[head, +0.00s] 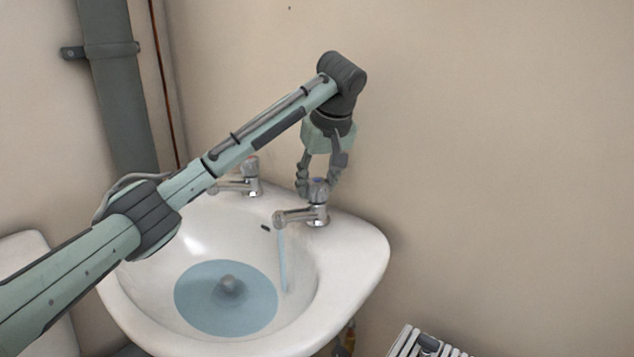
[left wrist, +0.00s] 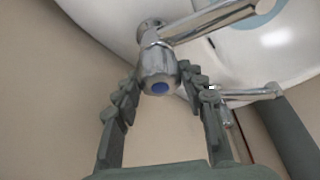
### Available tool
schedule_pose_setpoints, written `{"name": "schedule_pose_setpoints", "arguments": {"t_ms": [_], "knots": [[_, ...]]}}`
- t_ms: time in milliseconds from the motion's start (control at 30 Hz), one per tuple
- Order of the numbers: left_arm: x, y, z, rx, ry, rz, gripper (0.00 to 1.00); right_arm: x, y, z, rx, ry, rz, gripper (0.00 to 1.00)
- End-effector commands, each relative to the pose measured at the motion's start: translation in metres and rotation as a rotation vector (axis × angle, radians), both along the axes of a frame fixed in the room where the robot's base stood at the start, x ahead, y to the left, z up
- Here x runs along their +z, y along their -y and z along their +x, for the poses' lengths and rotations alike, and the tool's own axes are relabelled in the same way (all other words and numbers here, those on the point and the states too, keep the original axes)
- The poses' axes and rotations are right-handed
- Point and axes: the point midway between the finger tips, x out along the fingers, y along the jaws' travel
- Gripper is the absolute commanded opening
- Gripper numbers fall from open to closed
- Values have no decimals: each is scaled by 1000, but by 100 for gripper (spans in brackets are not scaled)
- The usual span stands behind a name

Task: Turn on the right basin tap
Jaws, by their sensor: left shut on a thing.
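The right basin tap (head: 315,210) is chrome, with a blue-marked knob on top, and stands on the right back rim of the white basin (head: 369,257). A thin stream of water (head: 283,262) falls from its spout. My left gripper (head: 318,188) reaches down from above and is shut on the tap's knob, one finger on each side. In the left wrist view the blue-marked knob (left wrist: 159,84) sits between the two fingers (left wrist: 158,82). My right gripper is not in view.
The left tap (head: 250,180), with a red mark, stands on the rim behind my left arm. Blue-tinted water (head: 205,300) lies in the bowl around a grey plug. A grey pipe (head: 118,100) runs up the left wall. A white slatted object (head: 425,344) is at the bottom right.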

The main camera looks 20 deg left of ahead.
Motion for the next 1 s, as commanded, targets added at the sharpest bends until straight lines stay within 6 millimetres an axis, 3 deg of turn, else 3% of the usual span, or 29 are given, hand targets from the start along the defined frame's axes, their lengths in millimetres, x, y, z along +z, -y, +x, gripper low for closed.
{"name": "schedule_pose_setpoints", "arguments": {"t_ms": [33, 67, 233, 500, 633, 1000], "knots": [[1, -1, 1, 2, 3, -1, 12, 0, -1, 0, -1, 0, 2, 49], [1, -1, 1, 1, 3, -1, 42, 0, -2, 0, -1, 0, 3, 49], [1, -1, 0, 1, 2, 0, 62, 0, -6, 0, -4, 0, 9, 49], [1, 0, 0, 0, 1, 0, 62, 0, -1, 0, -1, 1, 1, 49], [10, 2, -1, -1, 6, 1, 62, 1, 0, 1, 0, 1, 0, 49], [79, 19, -23, 0, 7, 2, 62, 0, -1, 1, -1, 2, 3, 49]]}}
